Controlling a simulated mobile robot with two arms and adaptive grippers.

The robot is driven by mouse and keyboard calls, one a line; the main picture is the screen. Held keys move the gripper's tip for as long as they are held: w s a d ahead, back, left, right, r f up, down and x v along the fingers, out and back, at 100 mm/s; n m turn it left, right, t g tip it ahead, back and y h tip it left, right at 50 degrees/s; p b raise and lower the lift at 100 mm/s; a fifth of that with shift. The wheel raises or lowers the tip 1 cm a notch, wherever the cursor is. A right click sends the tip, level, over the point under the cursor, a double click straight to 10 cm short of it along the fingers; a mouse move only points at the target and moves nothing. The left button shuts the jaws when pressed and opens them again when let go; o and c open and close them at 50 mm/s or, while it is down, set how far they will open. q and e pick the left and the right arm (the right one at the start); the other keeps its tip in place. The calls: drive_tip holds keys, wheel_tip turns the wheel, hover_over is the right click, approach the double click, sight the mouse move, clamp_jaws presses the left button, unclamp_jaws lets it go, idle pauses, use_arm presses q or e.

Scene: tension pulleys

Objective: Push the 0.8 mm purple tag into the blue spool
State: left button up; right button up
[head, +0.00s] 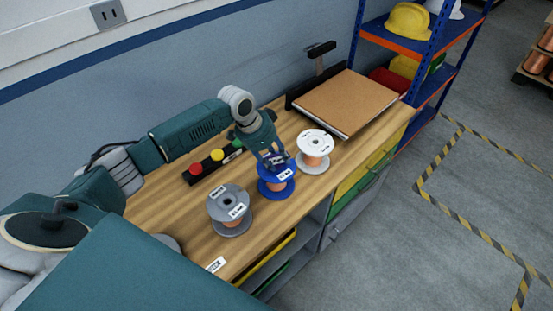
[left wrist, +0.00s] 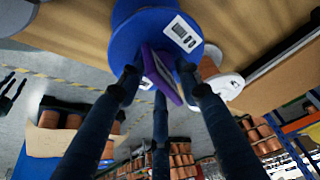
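The blue spool (head: 275,186) stands on the wooden bench between a grey spool and a white spool, with copper wire around its core. In the left wrist view its blue flange (left wrist: 135,35) carries a white label. My left gripper (head: 274,160) is right over the blue spool. In the left wrist view, the left gripper's fingers (left wrist: 160,78) close around the thin purple tag (left wrist: 163,75), which is tilted against the flange's edge. I cannot tell whether the tag enters the spool. Dark fingers at the left edge, apparently my right gripper (left wrist: 12,90), look spread and empty.
The grey spool (head: 229,209) and white spool (head: 314,150) stand close on either side. Behind are red, yellow and green buttons on a black strip (head: 213,163). A brown board (head: 345,101) lies at the far end. A small white label (head: 216,265) marks the near front edge.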

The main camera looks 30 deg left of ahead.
use_arm(q)
drive_tip(key=v, duration=1.1)
drive_tip(key=shift+a+r, duration=0.2)
drive_tip(key=shift+r, duration=0.1)
drive_tip(key=shift+s, duration=0.1)
drive_tip(key=shift+s+f, duration=0.1)
